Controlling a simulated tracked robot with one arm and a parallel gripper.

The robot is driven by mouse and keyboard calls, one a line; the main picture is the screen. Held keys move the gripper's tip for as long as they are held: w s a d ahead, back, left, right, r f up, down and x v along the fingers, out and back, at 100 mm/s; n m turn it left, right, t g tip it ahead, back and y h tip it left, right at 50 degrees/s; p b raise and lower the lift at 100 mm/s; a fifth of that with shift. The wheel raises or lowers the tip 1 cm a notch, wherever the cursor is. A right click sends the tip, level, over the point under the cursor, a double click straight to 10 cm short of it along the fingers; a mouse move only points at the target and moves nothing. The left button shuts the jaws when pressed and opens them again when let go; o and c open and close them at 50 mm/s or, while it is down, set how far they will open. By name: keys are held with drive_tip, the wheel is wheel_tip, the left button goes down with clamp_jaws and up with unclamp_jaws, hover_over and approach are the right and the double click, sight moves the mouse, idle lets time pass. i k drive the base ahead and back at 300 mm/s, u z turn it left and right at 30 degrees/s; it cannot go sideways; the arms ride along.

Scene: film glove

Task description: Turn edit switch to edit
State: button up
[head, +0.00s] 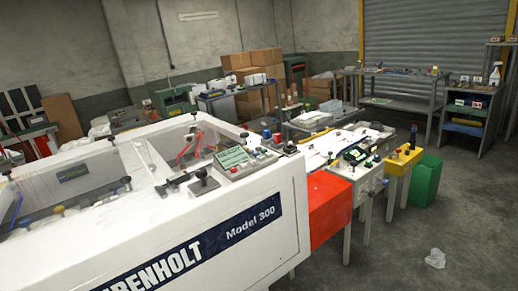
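A white machine (230,222) marked "Model 300" fills the lower left. On its top near the right end is a small control panel (233,158) with a green display face, several small buttons and knobs. A black knob or handle (201,181) stands on the machine top, left of and in front of the panel. The labels are too small to read, so I cannot tell which control is the edit switch or how it is set. My gripper does not show in the view.
A red box-like part (329,205) and a tool-covered bench (362,170) adjoin the machine's right end. A yellow stand (402,170) and green bin (424,180) are farther right. Crumpled clear plastic (435,258) lies on the floor. The floor at the lower right is otherwise open.

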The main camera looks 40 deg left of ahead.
sight(202, 174)
drive_tip(key=u, duration=0.35)
drive_tip(key=i, duration=1.55)
drive_tip(key=u, duration=0.7)
drive_tip(key=k, duration=0.7)
drive_tip(key=u, duration=0.2)
drive_tip(key=i, duration=0.75)
drive_tip(key=z, duration=0.05)
